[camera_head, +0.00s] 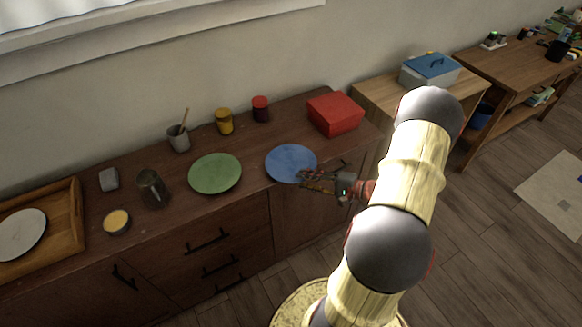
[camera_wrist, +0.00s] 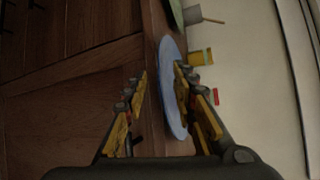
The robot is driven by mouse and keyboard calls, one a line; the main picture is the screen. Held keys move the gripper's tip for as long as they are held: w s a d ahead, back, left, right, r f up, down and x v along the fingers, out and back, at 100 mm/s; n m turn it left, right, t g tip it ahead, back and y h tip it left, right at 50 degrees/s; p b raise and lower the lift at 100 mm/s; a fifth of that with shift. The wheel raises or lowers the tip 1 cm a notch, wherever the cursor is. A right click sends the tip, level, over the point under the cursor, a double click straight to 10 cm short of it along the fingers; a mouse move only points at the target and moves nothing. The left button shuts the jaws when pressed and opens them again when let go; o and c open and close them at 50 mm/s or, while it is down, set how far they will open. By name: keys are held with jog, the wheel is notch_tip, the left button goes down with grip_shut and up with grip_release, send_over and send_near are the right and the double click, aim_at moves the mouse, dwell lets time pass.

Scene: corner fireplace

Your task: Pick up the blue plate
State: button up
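The blue plate (camera_head: 287,161) lies flat on the dark wooden cabinet top, near its front edge. In the wrist view the blue plate (camera_wrist: 172,90) shows edge-on between the fingers. My gripper (camera_head: 304,181) is at the plate's front right rim. In the wrist view my gripper (camera_wrist: 162,80) has its two fingers spread wide. The right finger in that view overlaps the plate, and the left finger is on the near side, over the cabinet front. I cannot tell whether a finger touches the plate.
A green plate (camera_head: 215,174) lies left of the blue plate. A red box (camera_head: 335,114) stands to the right behind it. A yellow cup (camera_head: 223,121), a red jar (camera_head: 260,108) and a grey cup with a stick (camera_head: 178,139) stand at the back. A wooden tray (camera_head: 68,205) is far left.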

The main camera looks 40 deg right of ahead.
jog(key=shift+w+a, duration=0.1)
jog(key=shift+w, duration=0.2)
jog(key=shift+c, duration=0.8)
grip_shut()
